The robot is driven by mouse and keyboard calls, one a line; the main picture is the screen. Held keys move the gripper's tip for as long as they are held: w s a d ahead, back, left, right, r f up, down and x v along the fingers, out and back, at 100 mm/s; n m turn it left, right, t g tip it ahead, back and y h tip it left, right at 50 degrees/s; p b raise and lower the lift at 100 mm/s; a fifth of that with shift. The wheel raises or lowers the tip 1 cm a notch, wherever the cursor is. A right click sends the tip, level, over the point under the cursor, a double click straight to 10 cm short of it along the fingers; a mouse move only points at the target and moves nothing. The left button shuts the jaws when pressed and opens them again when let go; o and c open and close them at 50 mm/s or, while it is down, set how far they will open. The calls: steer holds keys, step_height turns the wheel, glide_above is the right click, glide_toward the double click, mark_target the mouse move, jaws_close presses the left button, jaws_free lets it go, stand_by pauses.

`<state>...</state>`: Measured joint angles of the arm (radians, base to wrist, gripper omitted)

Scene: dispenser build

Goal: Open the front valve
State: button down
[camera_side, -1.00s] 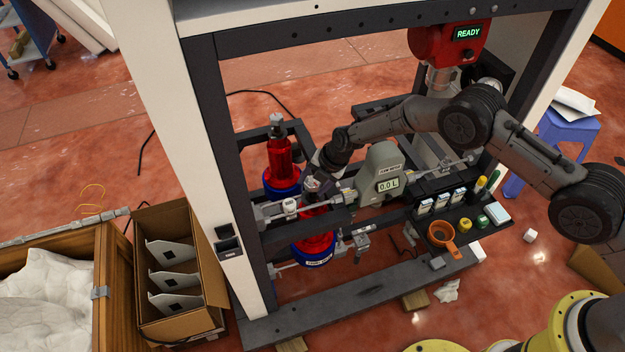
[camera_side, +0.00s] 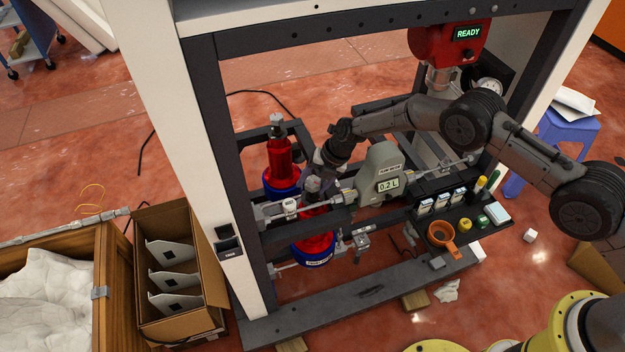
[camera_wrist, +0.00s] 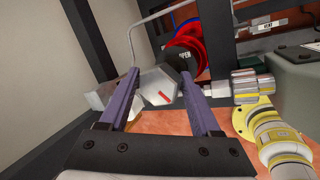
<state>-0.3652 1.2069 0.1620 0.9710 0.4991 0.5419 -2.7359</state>
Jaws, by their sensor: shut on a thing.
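The front valve is a grey faceted knob (camera_wrist: 165,92) with a red mark, on top of the front red cylinder (camera_side: 316,243) with its blue base ring. My gripper (camera_side: 314,178) reaches down to it from above. In the wrist view my gripper's (camera_wrist: 162,80) two purple fingers stand on either side of the knob and are shut on it. A dark part behind the knob has lettering, partly hidden, that ends in "PEN". The grey flow meter (camera_side: 380,165) to the right reads 0.2 L.
A second red cylinder (camera_side: 280,162) stands behind. Dark frame bars and a silver pipe surround the knob closely. A black tray (camera_side: 466,232) with an orange funnel (camera_side: 442,237) and small jars is at the right. A red unit (camera_side: 446,42) above shows READY.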

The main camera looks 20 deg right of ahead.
steer(key=shift+r+n+g, duration=0.1)
steer(key=shift+n+g, duration=0.6)
steer(key=shift+n, duration=1)
steer(key=shift+c, duration=1.3)
jaws_free()
steer(key=m+t, duration=0.1)
steer(key=m, duration=0.2)
steer(key=m+t, duration=0.1)
steer(key=m, duration=0.1)
steer(key=shift+m+h, duration=0.3)
steer(key=shift+m, duration=0.1)
steer(key=shift+m+t+h, duration=0.35)
steer(key=shift+m+h, duration=0.15)
steer(key=shift+m, duration=1.05)
steer(key=shift+m+t+h, duration=0.35)
steer(key=shift+m+h, duration=0.15)
steer(key=shift+m, duration=1.05)
steer(key=shift+c, duration=0.3)
